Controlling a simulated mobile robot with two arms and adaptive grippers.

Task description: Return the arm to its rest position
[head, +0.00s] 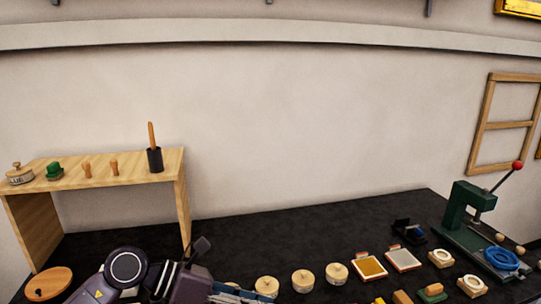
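My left arm (128,268) comes in at the bottom left, over the near part of the black table (300,240). The dark parts at its end (190,275) reach toward the middle of the bottom edge. The frame's edge cuts it off, and its fingertips cannot be made out, so I cannot tell whether the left gripper is open or shut. I see nothing held in it. My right arm and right gripper are not in view.
A wooden shelf (130,172) with small tools stands behind my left arm. A round wooden lid (48,283) lies left of it. Several round pale pots (302,281), two framed pads (370,266) and a green press (468,210) stand to the right. The table's back middle is clear.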

